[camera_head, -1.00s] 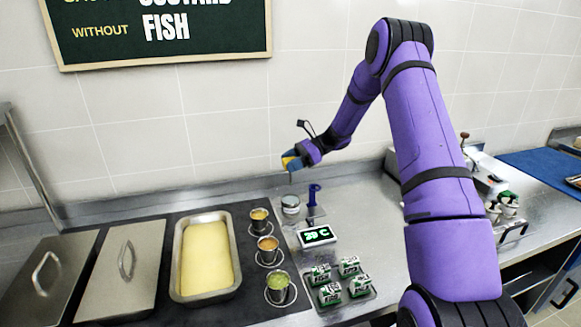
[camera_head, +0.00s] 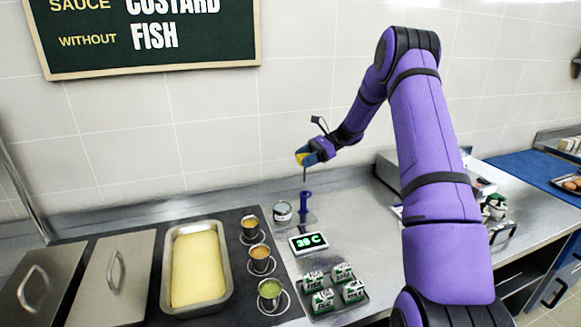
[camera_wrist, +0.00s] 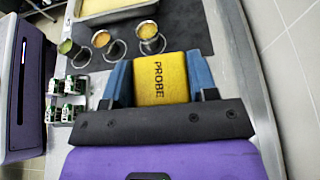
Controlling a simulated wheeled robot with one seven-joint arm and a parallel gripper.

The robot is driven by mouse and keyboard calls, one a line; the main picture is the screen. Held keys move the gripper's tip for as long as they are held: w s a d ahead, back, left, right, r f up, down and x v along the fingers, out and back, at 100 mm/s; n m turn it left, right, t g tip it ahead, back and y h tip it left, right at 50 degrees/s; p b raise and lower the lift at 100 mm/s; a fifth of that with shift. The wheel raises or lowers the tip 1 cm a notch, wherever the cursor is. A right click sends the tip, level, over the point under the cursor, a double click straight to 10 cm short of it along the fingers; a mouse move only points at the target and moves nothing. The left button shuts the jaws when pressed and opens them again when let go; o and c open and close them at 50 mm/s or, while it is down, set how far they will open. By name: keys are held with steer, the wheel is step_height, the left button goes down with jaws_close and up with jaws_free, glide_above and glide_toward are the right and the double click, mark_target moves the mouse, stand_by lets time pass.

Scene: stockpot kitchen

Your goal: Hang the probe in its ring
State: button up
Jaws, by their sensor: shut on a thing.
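The probe has a yellow handle marked PROBE (camera_wrist: 160,90) in the wrist view. My gripper (camera_wrist: 161,78) is shut on it, with a blue finger on each side. In the head view my gripper (camera_head: 309,154) holds the yellow handle (camera_head: 301,158) above the counter, and the thin dark stem (camera_head: 304,174) points down. A blue upright holder (camera_head: 305,203) stands just below the stem, at the back of the counter. The ring itself is too small to make out, and I cannot tell whether the stem tip touches the holder.
A small tin (camera_head: 282,212) stands close left of the holder. A temperature display (camera_head: 309,242) is in front, then a tray with several small green-and-white cartons (camera_head: 333,289). Cups of sauce (camera_head: 260,259) and a custard pan (camera_head: 198,268) lie left. Bare counter (camera_head: 350,215) is to the right.

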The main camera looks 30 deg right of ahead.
steer(key=shift+d, duration=0.25)
steer(key=shift+f, duration=1.7)
steer(key=shift+s+f, duration=0.1)
steer(key=shift+f, duration=0.25)
steer(key=shift+f, duration=2.6)
steer(key=shift+f, duration=0.15)
steer(key=shift+f, duration=1.15)
steer(key=o, duration=1)
